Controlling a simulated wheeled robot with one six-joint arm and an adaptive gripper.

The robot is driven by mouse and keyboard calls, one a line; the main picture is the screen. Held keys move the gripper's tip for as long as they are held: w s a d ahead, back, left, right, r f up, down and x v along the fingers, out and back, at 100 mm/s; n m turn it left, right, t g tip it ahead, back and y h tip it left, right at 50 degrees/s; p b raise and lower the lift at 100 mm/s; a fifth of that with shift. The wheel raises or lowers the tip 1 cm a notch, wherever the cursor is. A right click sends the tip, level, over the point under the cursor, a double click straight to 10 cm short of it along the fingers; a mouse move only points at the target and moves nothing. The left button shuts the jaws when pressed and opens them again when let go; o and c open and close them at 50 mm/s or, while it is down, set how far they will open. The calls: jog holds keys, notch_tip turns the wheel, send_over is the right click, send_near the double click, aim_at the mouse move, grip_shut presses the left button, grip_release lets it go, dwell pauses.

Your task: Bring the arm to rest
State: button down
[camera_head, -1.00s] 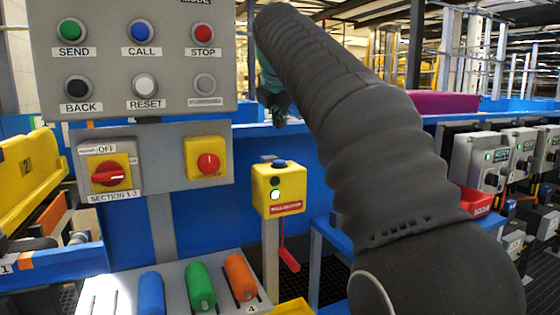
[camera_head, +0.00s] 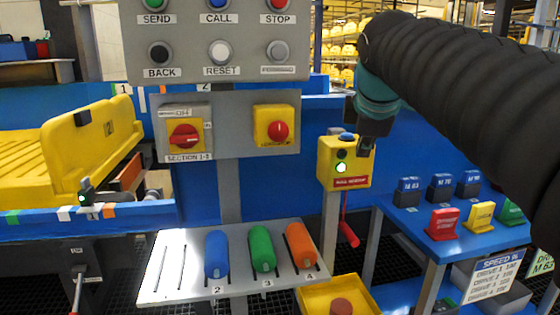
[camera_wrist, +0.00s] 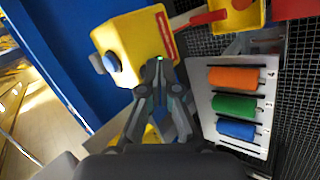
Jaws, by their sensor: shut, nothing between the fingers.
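My arm (camera_head: 470,85) reaches in from the right of the head view, dark and ribbed, with a teal wrist part (camera_head: 376,94). My gripper (camera_head: 367,138) hangs at its end, pointing down, in front of or close beside the yellow box with a blue button and a green light (camera_head: 333,172). In the wrist view my gripper (camera_wrist: 160,70) is shut with nothing between the fingers. The yellow box (camera_wrist: 128,50) lies just beyond the fingertips there; I cannot tell whether they touch.
A grey button panel (camera_head: 217,65) stands left of my gripper, above a rotary-switch plate (camera_head: 230,140). A sloped rack (camera_head: 185,285) holds blue, green and orange cylinders. A blue table (camera_head: 410,218) with coloured blocks is at right. A yellow tray (camera_head: 35,165) sits at left.

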jog(key=s+f+m+g, duration=0.1)
jog(key=s+f+m, duration=0.7)
jog(key=s+f, duration=0.3)
jog(key=s+f+m+g+y, duration=0.1)
jog(key=s+f+m, duration=0.6)
jog(key=s+f, duration=0.4)
notch_tip(320, 180, down, 5)
jog(key=shift+s+a+r+m, duration=0.15)
jog(key=shift+m, duration=0.25)
